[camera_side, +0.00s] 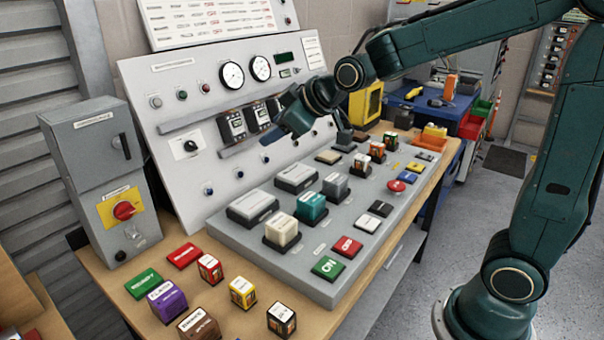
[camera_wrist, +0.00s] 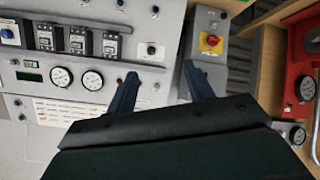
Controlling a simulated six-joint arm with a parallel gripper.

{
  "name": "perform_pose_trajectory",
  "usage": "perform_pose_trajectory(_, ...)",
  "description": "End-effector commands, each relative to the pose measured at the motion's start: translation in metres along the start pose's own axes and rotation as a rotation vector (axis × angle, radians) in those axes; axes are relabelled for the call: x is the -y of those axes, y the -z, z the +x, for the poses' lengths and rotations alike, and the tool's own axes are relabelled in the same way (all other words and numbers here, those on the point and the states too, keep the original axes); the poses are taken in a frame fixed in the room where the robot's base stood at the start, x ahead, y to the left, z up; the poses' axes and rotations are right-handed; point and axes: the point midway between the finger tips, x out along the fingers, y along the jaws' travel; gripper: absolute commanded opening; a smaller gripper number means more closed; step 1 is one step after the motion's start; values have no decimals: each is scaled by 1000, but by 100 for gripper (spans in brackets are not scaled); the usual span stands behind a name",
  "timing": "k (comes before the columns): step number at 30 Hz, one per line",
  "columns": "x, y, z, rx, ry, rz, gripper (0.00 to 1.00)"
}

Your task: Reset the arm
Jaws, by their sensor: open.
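My gripper (camera_side: 276,132) is in front of the upright control panel (camera_side: 190,92), above the sloped console (camera_side: 290,266). In the wrist view its two fingers (camera_wrist: 160,82) are spread apart with nothing between them. My green arm reaches in from the right in the side view, held up over the console. The wrist view is turned over and shows the panel's gauges (camera_wrist: 92,80) and breakers (camera_wrist: 78,40) on the left of the fingers.
A grey switch box (camera_side: 105,180) with a red knob stands at the left. Several labelled blocks, including a purple one (camera_side: 166,301), lie on the wooden bench in front. A teal block (camera_side: 311,206) and a white block (camera_side: 282,230) sit on the console. A blue tool cart (camera_side: 440,108) stands behind.

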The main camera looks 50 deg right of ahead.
Motion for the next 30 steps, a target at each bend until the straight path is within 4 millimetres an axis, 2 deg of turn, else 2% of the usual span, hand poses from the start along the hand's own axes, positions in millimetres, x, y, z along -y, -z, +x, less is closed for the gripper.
perform_pose_trajectory(3,8,-14,-32,44,14,48,52)
perform_pose_trajectory(11,28,-54,-93,157,41,159,52)
perform_pose_trajectory(18,49,-100,-145,264,53,267,52)
perform_pose_trajectory(24,66,-139,-181,348,57,349,52)
perform_pose_trajectory(30,77,-163,-200,401,56,399,52)
